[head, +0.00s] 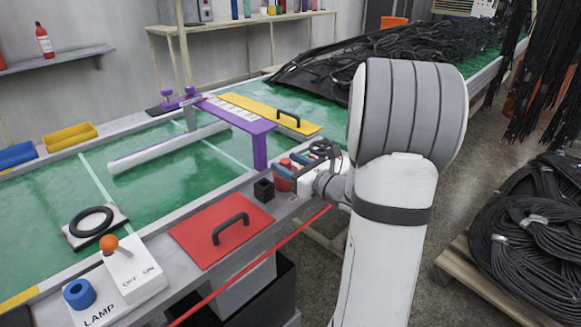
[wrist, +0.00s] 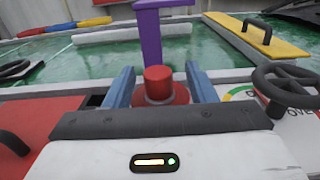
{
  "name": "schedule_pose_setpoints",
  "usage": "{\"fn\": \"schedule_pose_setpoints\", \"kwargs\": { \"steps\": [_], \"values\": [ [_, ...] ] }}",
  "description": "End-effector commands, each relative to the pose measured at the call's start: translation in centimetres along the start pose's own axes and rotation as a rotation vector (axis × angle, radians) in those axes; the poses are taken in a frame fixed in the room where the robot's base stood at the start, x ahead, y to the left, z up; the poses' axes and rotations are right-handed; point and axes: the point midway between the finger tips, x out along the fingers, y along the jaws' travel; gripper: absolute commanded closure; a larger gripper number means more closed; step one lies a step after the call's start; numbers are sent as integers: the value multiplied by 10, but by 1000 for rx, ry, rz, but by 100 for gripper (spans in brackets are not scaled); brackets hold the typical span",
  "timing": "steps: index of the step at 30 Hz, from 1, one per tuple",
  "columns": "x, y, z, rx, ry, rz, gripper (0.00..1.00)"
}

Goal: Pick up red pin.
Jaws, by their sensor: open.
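The red pin (wrist: 158,82) has a round knob-like top on a wider red base. In the wrist view it stands upright between the two blue fingers of my gripper (wrist: 160,76). The fingers are open, with a visible gap on each side of the pin's top. In the head view the red pin (head: 282,182) is at the table's near edge, partly covered by my gripper (head: 291,164). The pin's lower end is hidden behind the gripper body in the wrist view.
A small black square socket (head: 263,189) is just left of the pin. A purple post (head: 259,150) rises behind it. A red panel with a black handle (head: 222,230) lies left, and a black handwheel (wrist: 287,82) stands right. A yellow panel (head: 270,114) lies farther back.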

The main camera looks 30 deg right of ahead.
Motion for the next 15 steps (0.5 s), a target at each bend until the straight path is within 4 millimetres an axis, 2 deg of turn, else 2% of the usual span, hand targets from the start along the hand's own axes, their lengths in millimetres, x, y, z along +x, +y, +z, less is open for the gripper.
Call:
{"fn": "schedule_pose_setpoints", "kwargs": {
  "steps": [4, 11, 15],
  "values": [
    [15, 1, -2, 1, 1, 3, 49],
    [17, 1, -1, 1, 2, 1, 49],
    [17, 1, -1, 1, 1, 2, 59]
  ]
}}
